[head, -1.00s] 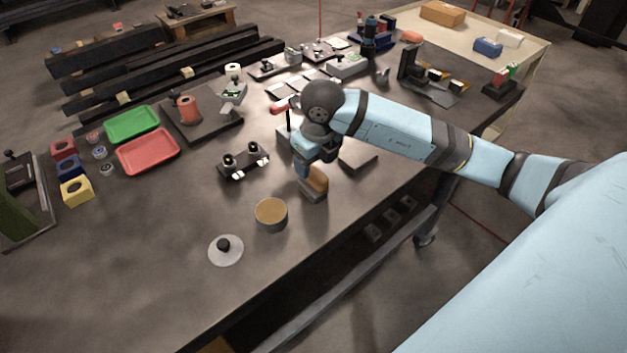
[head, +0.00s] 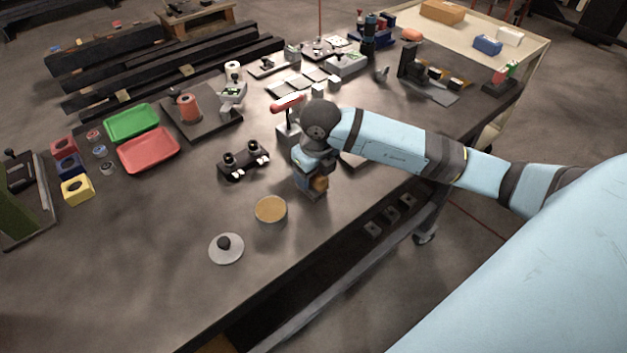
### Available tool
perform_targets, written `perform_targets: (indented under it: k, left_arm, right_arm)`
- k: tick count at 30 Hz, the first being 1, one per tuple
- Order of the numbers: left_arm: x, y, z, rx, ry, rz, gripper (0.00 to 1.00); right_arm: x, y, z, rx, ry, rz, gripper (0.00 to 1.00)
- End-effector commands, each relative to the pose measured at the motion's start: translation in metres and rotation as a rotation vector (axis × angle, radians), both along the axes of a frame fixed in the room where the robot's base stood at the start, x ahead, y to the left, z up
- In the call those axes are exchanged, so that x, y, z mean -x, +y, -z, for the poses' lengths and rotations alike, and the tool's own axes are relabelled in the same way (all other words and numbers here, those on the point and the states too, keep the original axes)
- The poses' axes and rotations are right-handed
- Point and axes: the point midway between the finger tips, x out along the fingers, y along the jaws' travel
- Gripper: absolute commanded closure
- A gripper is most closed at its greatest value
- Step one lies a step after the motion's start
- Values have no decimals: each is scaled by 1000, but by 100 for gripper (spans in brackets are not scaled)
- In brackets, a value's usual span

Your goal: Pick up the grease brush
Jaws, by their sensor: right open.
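My right gripper (head: 309,184) is open and points down close above the table, right of the grease tin. A tan, block-like piece (head: 320,184) on a dark base shows just beside its fingers. It may be the grease brush on its rest, but the gripper hides most of it and I cannot tell whether they touch. The round tin (head: 271,209) with tan grease stands open. Its grey lid (head: 225,249) with a black knob lies in front of it. My left gripper is not in view.
A red-topped tool on a stand (head: 288,103) is close behind my right wrist. A black fixture (head: 243,160) with two knobs lies to the left. Red (head: 149,151) and green (head: 132,122) trays are farther left. The front left tabletop is clear.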

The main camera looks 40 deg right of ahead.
Motion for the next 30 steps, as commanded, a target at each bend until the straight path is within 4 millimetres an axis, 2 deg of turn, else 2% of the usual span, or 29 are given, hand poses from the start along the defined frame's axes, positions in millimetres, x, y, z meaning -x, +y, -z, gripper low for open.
perform_targets:
  k: [11, 14, 18, 19, 30]
  left_arm:
    - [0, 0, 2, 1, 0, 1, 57]
    - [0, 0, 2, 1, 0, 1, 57]
    - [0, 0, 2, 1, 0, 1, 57]
    - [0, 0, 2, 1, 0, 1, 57]
    - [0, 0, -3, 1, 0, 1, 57]
  right_arm:
    - [0, 0, 2, 0, 0, 0, 38]
    - [0, 0, 2, 0, 0, 0, 57]
    - [0, 0, 2, 0, 0, 0, 89]
    - [0, 0, 2, 0, 0, 0, 94]
    - [0, 0, -3, 0, 0, 0, 94]
